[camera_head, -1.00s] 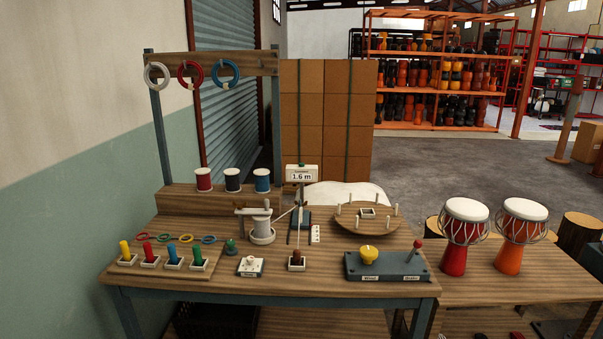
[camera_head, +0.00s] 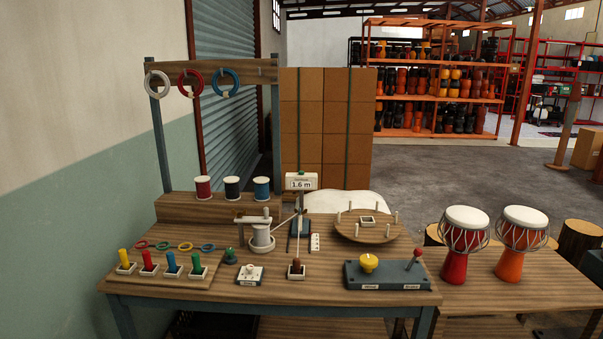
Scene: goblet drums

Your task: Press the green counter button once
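A small green button-like knob on a dark base (camera_head: 230,256) stands on the wooden workbench (camera_head: 330,289), left of centre. It sits between the tray of coloured pegs and a small white switch box. A white counter display (camera_head: 301,181) reading "1.6 m" stands upright behind it to the right. I cannot tell from this distance whether the green knob is up or pressed. Neither of my grippers is in view.
A peg tray (camera_head: 211,271), white switch box (camera_head: 250,275), spool winder (camera_head: 261,236), round pegged disc (camera_head: 366,228) and grey control box (camera_head: 386,275) crowd the bench. Thread spools (camera_head: 203,187) stand on a raised shelf behind. Two drums (camera_head: 465,235) stand on the right-hand table.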

